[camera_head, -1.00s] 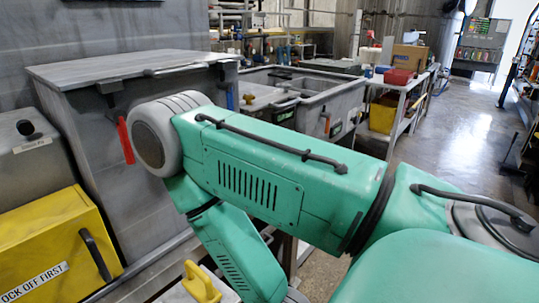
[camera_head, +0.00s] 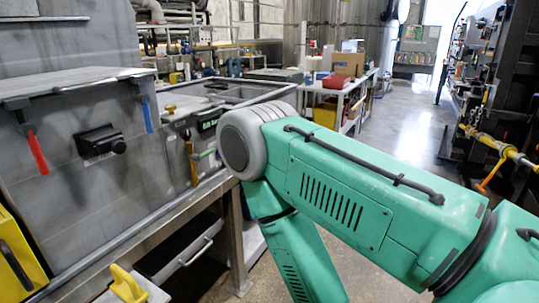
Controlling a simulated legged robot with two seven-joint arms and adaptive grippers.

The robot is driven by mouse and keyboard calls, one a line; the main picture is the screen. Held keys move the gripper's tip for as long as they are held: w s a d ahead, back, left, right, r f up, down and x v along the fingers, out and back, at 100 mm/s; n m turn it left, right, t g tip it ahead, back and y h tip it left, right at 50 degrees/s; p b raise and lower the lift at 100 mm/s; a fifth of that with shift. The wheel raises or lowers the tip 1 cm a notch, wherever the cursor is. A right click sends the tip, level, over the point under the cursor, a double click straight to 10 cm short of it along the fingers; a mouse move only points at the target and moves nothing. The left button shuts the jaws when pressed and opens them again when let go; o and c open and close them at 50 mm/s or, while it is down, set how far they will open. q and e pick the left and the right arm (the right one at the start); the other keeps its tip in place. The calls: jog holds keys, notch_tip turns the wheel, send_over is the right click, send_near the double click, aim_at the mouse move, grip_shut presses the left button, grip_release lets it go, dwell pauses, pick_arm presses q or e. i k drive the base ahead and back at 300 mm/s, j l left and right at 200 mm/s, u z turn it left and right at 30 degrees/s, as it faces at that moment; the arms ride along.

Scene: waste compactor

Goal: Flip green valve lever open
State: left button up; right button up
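No green valve lever can be made out for certain. A red lever (camera_head: 38,153) hangs on the front of the grey metal cabinet (camera_head: 75,190) at the left. A blue lever (camera_head: 147,115) hangs near the cabinet's right end. Between them is a black handle or knob (camera_head: 100,140). A small black and green part (camera_head: 209,126) sits on the grey bin behind, too small to identify. My green right arm comes in from the right, bends at the centre and hides part of the bench and floor. Neither gripper is in view.
A yellow box (camera_head: 18,262) and a yellow handle (camera_head: 127,284) are at the lower left. A workbench (camera_head: 345,110) with a red box (camera_head: 350,64) stands at the back. A yellow pipe (camera_head: 505,148) with an orange handle is at the right. The floor (camera_head: 410,130) behind my arm is clear.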

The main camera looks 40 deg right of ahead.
aim_at(197, 158)
jog(key=z, duration=0.8)
jog(key=i+l+z, duration=0.25)
jog(key=i+z, duration=0.15)
jog(key=i, duration=0.15)
jog(key=i+z, duration=0.35)
jog(key=i, duration=0.2)
